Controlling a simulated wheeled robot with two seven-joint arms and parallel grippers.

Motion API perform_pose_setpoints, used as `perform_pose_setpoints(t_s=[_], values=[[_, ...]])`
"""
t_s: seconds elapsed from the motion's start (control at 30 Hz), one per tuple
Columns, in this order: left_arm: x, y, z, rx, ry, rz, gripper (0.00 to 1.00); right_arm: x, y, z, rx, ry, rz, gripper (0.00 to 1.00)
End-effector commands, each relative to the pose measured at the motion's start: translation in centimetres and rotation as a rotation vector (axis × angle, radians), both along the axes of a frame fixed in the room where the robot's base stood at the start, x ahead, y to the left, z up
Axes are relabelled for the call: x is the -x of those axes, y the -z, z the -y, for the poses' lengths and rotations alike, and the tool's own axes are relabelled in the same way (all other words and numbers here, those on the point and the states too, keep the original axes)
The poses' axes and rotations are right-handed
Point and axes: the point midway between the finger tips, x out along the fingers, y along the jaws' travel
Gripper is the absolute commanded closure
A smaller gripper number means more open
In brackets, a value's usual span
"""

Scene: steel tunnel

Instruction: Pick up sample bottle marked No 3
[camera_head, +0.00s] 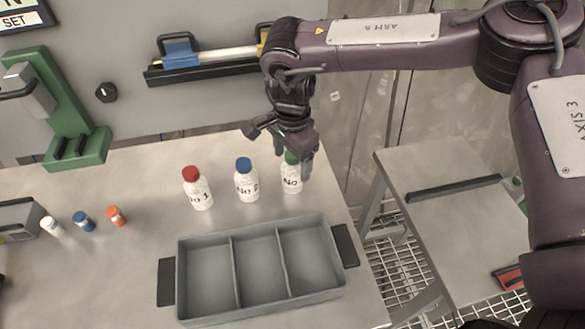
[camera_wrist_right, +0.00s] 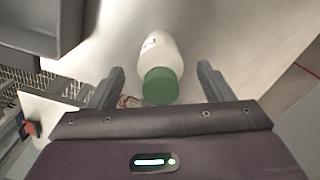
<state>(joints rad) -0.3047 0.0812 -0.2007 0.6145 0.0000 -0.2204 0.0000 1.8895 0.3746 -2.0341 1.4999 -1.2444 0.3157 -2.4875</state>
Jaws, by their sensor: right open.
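The sample bottle marked No 3 (camera_head: 291,181) is white with a green cap and stands upright at the right end of a row of bottles. Its number is not readable, and my right gripper partly covers its cap in the head view. My right gripper (camera_head: 306,160) is open just above and around the cap. In the right wrist view the bottle (camera_wrist_right: 162,58) lies between the two open fingers of the gripper (camera_wrist_right: 160,82), with space on both sides. The No 1 bottle (camera_head: 198,190) has a red cap and the No 2 bottle (camera_head: 246,183) a blue cap. My left gripper is not in view.
A grey tray with three empty compartments (camera_head: 233,272) sits in front of the bottles. Small white, blue and orange-capped items (camera_head: 84,221) lie at the left. A green stand (camera_head: 75,150) is at the back left. The table's right edge is close to the green-capped bottle.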

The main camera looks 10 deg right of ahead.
Motion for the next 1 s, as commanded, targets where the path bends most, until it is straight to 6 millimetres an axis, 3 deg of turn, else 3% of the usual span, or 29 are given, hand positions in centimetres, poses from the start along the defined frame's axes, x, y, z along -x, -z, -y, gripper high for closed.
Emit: perform_pose_setpoints(t_s=[0.2,0.5,0.9,1.0], values=[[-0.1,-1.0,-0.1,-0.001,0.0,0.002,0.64,0.1,2.8,0.0,0.001,0.001,-0.002,0.26],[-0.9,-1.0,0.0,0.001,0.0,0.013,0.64,0.1,3.3,0.0,0.0,0.001,0.0,0.28],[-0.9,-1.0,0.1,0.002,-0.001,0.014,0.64,0.1,3.3,0.0,0.0,0.001,0.0,0.8],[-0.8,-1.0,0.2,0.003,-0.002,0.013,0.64,0.1,3.2,0.0,0.0,0.001,0.0,0.8]])
